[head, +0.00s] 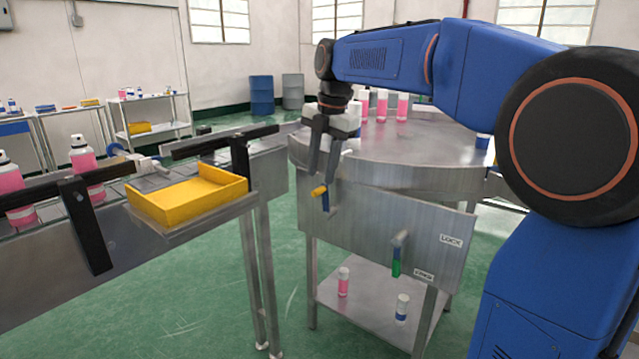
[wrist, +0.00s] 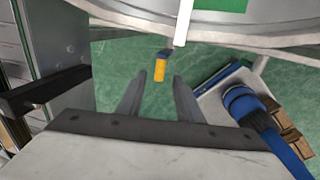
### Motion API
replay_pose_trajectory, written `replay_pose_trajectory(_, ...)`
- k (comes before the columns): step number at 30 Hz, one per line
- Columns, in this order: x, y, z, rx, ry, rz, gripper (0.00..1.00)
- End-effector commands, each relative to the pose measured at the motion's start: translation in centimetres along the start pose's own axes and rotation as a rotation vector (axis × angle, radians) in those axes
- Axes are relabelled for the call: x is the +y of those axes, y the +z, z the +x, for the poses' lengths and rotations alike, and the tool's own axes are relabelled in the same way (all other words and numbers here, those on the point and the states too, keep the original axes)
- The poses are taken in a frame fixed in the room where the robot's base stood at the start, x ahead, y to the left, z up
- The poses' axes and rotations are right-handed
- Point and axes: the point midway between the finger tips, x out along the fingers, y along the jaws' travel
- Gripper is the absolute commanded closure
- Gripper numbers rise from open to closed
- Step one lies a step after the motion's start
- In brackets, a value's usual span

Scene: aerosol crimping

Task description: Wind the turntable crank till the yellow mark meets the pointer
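The round metal turntable (head: 440,180) stands at the centre right. On the front panel below it is a crank with a yellow grip (head: 319,192) and a blue part (head: 326,205). In the wrist view the yellow grip (wrist: 159,72) lies beyond the fingertips, between them in the picture. My gripper (head: 323,174) points down just above the grip, open and empty, apparently not touching it. In the wrist view the fingers (wrist: 158,92) are apart. A white strip (wrist: 184,20) at the turntable's edge may be the pointer. I cannot make out the yellow mark.
A green-handled lever (head: 396,262) hangs on the same panel near a LOCK label (head: 451,240). Pink bottles (head: 402,107) stand on the turntable. A yellow tray (head: 185,205) sits beside the conveyor at left. Bottles stand on the lower shelf (head: 370,312). Green floor lies between.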

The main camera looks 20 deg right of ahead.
Motion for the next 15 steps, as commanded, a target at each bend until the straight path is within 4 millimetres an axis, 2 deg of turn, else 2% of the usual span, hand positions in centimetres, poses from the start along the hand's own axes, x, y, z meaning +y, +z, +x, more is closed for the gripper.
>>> replay_pose_trajectory(1, 0.0, 0.0, 0.9, 0.001, -0.002, 0.0, 0.67)
replay_pose_trajectory(6, 0.0, 0.0, 3.0, 0.001, -0.002, 0.0, 0.67)
replay_pose_trajectory(15, 0.0, 0.0, 4.3, 0.0, 0.0, 0.0, 0.67)
